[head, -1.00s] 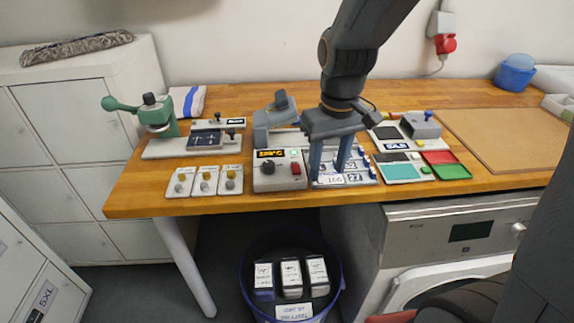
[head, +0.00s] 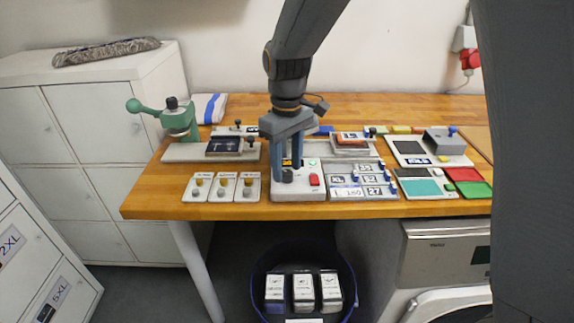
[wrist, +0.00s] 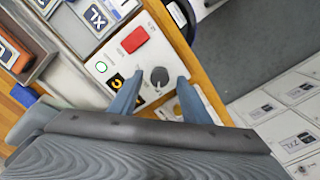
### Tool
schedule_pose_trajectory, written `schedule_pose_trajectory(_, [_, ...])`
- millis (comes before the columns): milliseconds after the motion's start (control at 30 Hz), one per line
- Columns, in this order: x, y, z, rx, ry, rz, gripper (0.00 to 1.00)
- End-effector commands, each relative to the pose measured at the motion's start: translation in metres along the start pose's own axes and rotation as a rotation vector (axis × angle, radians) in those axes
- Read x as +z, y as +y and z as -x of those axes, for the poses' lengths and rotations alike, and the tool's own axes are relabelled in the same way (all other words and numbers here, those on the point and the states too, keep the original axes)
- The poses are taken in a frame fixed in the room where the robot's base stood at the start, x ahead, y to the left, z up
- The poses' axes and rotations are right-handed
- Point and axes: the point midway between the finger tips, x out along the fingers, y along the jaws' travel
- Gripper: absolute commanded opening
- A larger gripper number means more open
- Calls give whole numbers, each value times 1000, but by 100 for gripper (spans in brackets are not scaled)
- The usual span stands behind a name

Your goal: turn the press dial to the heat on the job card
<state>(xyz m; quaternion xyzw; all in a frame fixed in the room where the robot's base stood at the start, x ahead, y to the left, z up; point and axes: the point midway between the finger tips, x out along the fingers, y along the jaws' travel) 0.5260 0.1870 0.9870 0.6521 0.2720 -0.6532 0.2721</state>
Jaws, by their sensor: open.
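The press control box (head: 312,192) stands at the front of the bench. Its dark round dial (head: 288,175) is at the front left, and it also shows in the wrist view (wrist: 159,76). My gripper (head: 287,172) points down over the dial, open, one finger to each side of it in the wrist view (wrist: 158,81). I cannot tell whether the fingers touch it. The orange-lit display (wrist: 117,80) is partly hidden by a finger, so its figure is unreadable. A white card (head: 346,192) on the size-tile board seems to read "L 180".
Three small knobbed plates (head: 222,187) lie just left of the box. The size-tile board (head: 335,165) adjoins it on the right. The bench front edge is near.

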Motion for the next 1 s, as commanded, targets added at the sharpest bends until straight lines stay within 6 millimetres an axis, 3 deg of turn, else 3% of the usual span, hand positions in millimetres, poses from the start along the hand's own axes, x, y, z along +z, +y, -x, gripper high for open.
schedule_pose_trajectory(367, [0, 0, -9, 0, 1, -1, 43])
schedule_pose_trajectory(400, [0, 0, -9, 0, 1, -1, 42])
schedule_pose_trajectory(633, [0, 0, -9, 0, 1, -1, 3])
schedule_pose_trajectory(1000, [0, 0, -8, 0, 1, -64, 2])
